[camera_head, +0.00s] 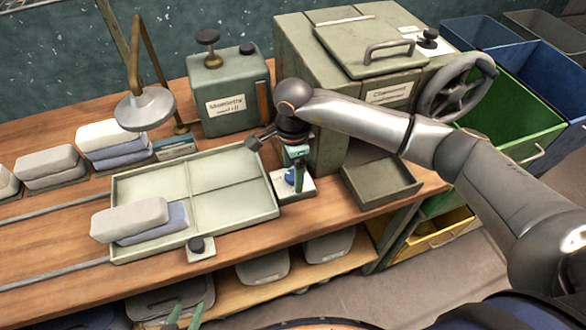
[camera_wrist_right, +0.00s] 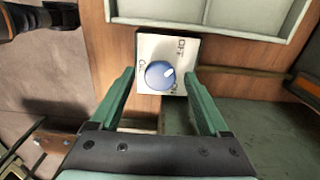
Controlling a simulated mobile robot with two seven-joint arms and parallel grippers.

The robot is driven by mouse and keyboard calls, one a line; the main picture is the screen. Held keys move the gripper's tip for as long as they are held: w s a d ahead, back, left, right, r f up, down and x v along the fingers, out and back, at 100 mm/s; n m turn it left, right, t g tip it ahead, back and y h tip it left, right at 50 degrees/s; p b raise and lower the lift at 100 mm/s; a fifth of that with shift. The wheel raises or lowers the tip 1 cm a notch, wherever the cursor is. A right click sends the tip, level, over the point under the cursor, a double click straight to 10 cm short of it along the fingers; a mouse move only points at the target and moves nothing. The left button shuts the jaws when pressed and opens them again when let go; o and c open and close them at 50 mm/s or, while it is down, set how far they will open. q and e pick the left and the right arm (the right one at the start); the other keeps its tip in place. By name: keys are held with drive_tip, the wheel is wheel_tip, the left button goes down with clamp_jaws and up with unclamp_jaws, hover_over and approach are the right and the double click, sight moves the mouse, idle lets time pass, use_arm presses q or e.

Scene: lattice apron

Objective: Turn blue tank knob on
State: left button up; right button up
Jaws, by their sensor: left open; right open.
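The blue knob (camera_head: 290,177) sits on a small white plate (camera_head: 304,190) at the right end of the light green tray. In the right wrist view the knob (camera_wrist_right: 160,75) is round, with a white mark pointing to the upper right. Lettering is printed around it on the plate (camera_wrist_right: 150,45); OFF reads at the upper right, the rest is hard to read. My right gripper (camera_wrist_right: 159,78) is open, its green fingers on either side of the knob, with gaps; I cannot tell their exact height. My left gripper (camera_head: 184,316) is open at the bottom edge, away from the knob.
The tray (camera_head: 235,190) holds a grey block (camera_head: 130,219). A green tank (camera_head: 228,95) and a large cabinet (camera_head: 300,60) with a handwheel (camera_head: 455,87) stand behind. An open drawer (camera_head: 381,184) lies right of the plate. A lamp-like disc (camera_head: 145,108) hangs above the tray.

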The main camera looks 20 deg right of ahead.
clamp_jaws()
idle(0.5)
drive_tip(key=shift+m, duration=0.4)
drive_tip(key=m+b, duration=0.2)
drive_tip(key=shift+m, duration=0.4)
drive_tip(key=m+b, duration=0.2)
drive_tip(key=m, duration=0.3)
drive_tip(key=m+b, duration=0.1)
drive_tip(key=m, duration=0.8)
drive_tip(key=shift+b, duration=0.35)
drive_tip(key=shift+r+m, duration=0.1)
drive_tip(key=shift+m, duration=0.2)
